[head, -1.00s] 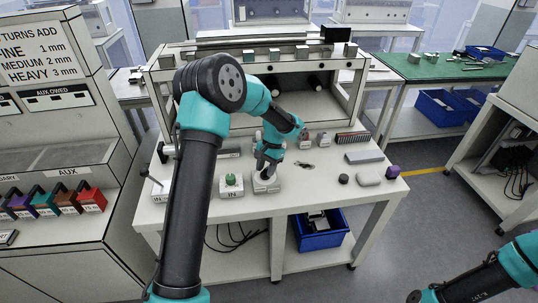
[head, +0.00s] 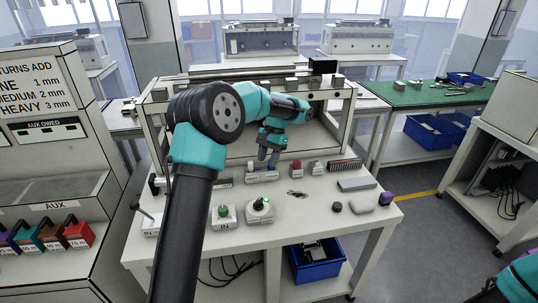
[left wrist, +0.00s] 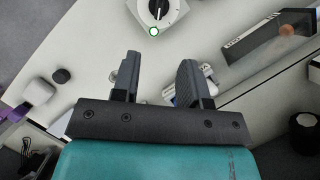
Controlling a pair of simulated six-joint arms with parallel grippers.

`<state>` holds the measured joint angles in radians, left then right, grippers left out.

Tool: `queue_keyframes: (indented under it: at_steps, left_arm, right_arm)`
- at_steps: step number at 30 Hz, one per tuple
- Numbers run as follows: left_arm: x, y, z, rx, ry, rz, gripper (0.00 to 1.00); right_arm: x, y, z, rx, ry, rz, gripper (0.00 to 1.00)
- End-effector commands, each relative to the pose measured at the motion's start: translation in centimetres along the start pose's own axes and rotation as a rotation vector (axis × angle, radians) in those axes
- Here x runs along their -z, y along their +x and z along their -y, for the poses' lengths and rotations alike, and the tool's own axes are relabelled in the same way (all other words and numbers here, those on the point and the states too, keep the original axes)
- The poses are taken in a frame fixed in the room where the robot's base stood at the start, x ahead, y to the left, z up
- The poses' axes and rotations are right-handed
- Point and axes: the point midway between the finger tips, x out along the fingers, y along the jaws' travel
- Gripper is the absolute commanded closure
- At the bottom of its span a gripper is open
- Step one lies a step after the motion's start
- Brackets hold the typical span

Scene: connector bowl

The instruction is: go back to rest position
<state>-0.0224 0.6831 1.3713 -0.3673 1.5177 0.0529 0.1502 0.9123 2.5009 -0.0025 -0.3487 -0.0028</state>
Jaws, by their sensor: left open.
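My left gripper (head: 268,160) is raised over the white workbench (head: 310,228), behind a white unit with a dark round knob (head: 260,205). In the left wrist view its two dark fingers (left wrist: 160,75) stand apart with nothing held between them. That view also shows the knob unit (left wrist: 156,12) beyond the fingertips, apart from them, with a small green-ringed spot at the dial edge. In the head view, only a piece of my right arm (head: 520,285) shows at the bottom right corner. The right gripper is out of view.
A white unit with a green knob (head: 222,212) stands left of the dark knob. A grey block (head: 356,184) and a purple piece (head: 385,198) lie toward the right. A blue bin (head: 316,258) sits below. A shelf frame (head: 347,105) stands behind the gripper.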

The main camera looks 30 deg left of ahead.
Motion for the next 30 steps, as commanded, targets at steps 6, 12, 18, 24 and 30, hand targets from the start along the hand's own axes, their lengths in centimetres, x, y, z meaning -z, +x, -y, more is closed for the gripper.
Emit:
queue_keyframes:
  at_steps: [6, 12, 18, 24, 30]
  left_arm:
    - [0.0, -1.2, 0.0, -0.001, 0.0, 0.001, 0.6]
    - [0.0, -1.2, 0.0, 0.0, 0.0, 0.001, 0.6]
    - [0.0, -1.1, 0.0, 0.0, 0.0, 0.001, 0.6]
    - [0.0, 0.9, -0.5, -0.045, -0.03, 0.005, 0.6]
    - [-0.9, 8.6, -3.0, -0.23, -0.189, 0.028, 0.6]
  right_arm:
    - [0.0, 0.0, 0.0, 0.0, 0.0, 0.0, 0.57]
    - [0.0, 0.0, 0.0, 0.0, 0.0, 0.0, 0.57]
    - [0.0, 0.0, 0.0, 0.0, 0.0, 0.0, 0.57]
    - [0.0, 0.0, 0.0, 0.0, 0.0, 0.0, 0.57]
    - [0.0, 0.0, 0.0, 0.0, 0.0, 0.0, 0.57]
